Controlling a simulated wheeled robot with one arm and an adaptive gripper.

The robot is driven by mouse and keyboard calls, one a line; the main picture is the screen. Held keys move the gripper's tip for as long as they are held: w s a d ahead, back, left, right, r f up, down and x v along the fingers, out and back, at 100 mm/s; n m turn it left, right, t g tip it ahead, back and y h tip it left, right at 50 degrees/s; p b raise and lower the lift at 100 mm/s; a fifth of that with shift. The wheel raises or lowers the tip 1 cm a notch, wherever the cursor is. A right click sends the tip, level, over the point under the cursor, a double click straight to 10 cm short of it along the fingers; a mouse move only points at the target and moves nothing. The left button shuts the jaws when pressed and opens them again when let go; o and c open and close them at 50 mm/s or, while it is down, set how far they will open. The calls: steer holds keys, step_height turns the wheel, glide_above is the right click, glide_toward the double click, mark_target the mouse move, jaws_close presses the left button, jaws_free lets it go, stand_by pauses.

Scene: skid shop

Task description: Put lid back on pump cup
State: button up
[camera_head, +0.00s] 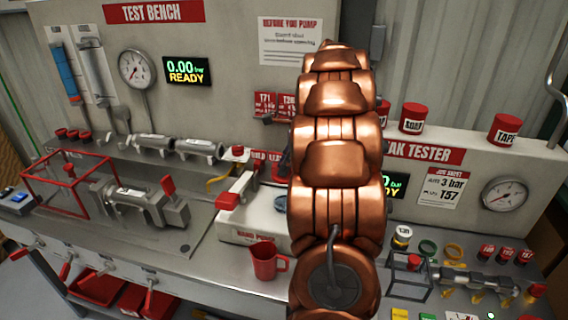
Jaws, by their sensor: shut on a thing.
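My copper arm (335,165) fills the middle of the view. My gripper is not clearly visible; the arm hides what lies behind it. A white pump unit (240,232) with red parts stands on the bench, its right side hidden by the arm. A round part with a red edge (279,173) shows on the pump beside the arm, partly covered; I cannot tell whether it is the pump cup or whether it has a lid. No loose lid can be made out.
A clamp fixture (135,205) and a red wire frame (68,182) occupy the left bench. A gauge (136,68) and a READY display (188,70) are on the back panel. Rings, red caps and a metal fitting (470,280) crowd the right bench. Bare bench lies left of the mug.

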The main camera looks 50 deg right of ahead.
mark_target(284, 179)
steer(key=shift+f+b, duration=1.2)
steer(key=shift+f, duration=1.4)
steer(key=shift+p, duration=0.8)
steer(key=shift+f+p, duration=0.15)
steer(key=shift+p, duration=0.45)
stand_by(1.2)
steer(key=o, duration=1)
steer(key=shift+o, duration=0.6)
steer(key=o, duration=0.4)
